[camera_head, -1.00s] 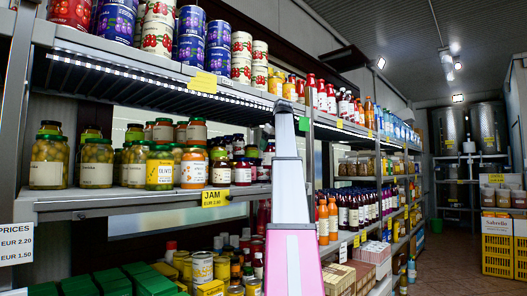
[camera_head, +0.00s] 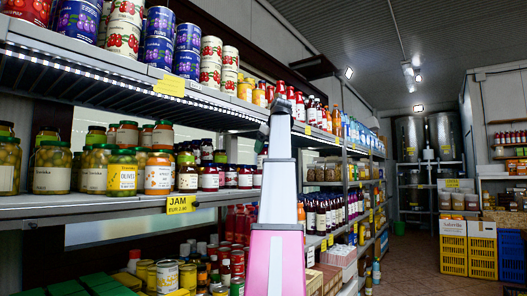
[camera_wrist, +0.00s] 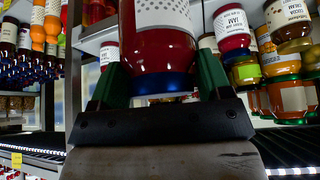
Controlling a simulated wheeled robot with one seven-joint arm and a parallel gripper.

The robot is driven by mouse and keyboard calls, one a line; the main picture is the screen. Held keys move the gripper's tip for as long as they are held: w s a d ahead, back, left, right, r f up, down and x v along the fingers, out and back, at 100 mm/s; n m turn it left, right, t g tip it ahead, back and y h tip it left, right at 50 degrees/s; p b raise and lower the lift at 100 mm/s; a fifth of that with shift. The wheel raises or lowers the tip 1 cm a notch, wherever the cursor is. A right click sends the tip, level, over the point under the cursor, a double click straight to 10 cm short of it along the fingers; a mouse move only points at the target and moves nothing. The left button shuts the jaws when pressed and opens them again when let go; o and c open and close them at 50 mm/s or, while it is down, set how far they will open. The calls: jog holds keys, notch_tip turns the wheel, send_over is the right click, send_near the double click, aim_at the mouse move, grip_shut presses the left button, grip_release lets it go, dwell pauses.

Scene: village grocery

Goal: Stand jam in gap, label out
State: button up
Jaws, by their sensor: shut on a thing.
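In the wrist view, which shows the jars upside down, my gripper (camera_wrist: 160,88) is shut on a dark red jam jar (camera_wrist: 165,50) with a blue lid. A white dotted label faces the camera, cut off by the picture's top. A jam jar (camera_wrist: 232,28) stands to its right and another jar (camera_wrist: 108,52) partly shows to its left. In the head view, jam jars (camera_head: 208,177) stand on the middle shelf (camera_head: 100,204) behind a yellow JAM tag (camera_head: 180,204). My arm hides part of that row. My gripper, the held jar and the gap cannot be made out there.
Olive jars (camera_head: 122,173) and an orange jar (camera_head: 158,174) stand left of the jams. Cans (camera_head: 158,38) fill the shelf above; cans and jars (camera_head: 168,275) stand below. The aisle floor (camera_head: 415,265) is clear, with yellow crates (camera_head: 453,255) at the right.

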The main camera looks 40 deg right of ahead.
jog(key=shift+f, duration=0.15)
dwell(0.5)
jog(key=o, duration=1.4)
jog(key=shift+o, duration=0.2)
